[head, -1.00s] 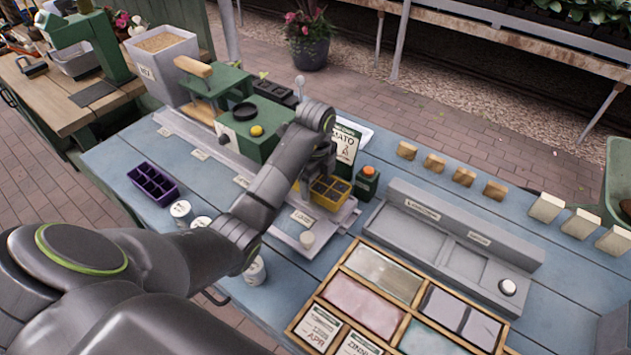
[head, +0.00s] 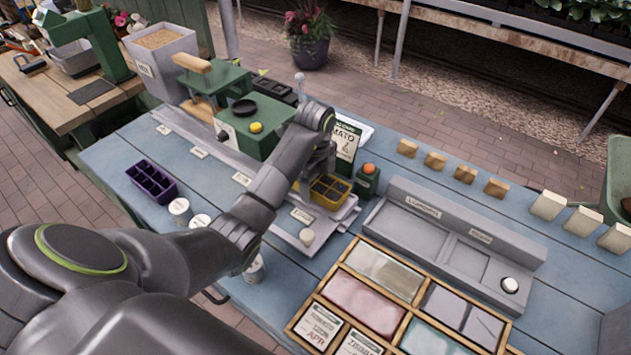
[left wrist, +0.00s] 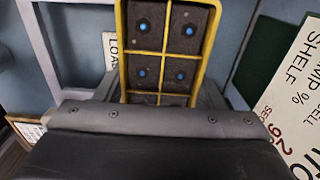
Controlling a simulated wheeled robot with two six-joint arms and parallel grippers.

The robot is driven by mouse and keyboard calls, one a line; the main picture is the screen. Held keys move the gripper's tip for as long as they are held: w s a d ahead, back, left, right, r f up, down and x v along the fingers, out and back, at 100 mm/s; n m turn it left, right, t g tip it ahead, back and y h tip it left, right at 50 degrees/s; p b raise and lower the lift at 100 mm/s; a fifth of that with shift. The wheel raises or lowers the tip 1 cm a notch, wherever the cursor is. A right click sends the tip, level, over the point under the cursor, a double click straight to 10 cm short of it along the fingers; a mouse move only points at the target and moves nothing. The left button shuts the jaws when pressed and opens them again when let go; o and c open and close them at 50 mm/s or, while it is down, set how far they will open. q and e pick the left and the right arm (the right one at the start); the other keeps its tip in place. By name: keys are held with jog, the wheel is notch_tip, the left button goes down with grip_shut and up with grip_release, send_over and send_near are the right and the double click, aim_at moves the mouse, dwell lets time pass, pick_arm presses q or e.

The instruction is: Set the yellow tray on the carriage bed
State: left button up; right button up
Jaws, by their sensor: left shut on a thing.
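The yellow tray (head: 331,192) is a small frame with several dark cells; in the left wrist view (left wrist: 165,52) blue dots show in some cells. My left gripper (head: 318,172) is shut on the tray at its far-left side. The tray is over the grey carriage bed (head: 343,214) beside a label plate; whether it touches the bed cannot be told. In the left wrist view, the dark gripper body hides the tray's near end. My right gripper is not in view.
A green press (head: 255,128) stands behind on the grey rail. A tomato seed packet (head: 346,142) and a green bottle with an orange cap (head: 367,178) are close right of the tray. A purple tray (head: 152,181) is at left, a wooden sorting box (head: 400,300) in front.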

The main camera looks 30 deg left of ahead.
pick_arm(q)
jog(key=shift+f, duration=0.2)
jog(key=o, duration=1.5)
jog(key=shift+c, duration=0.2)
jog(key=shift+r, duration=0.15)
jog(key=shift+r+p, duration=3.9)
jog(key=shift+r, duration=0.05)
jog(key=shift+f, duration=0.1)
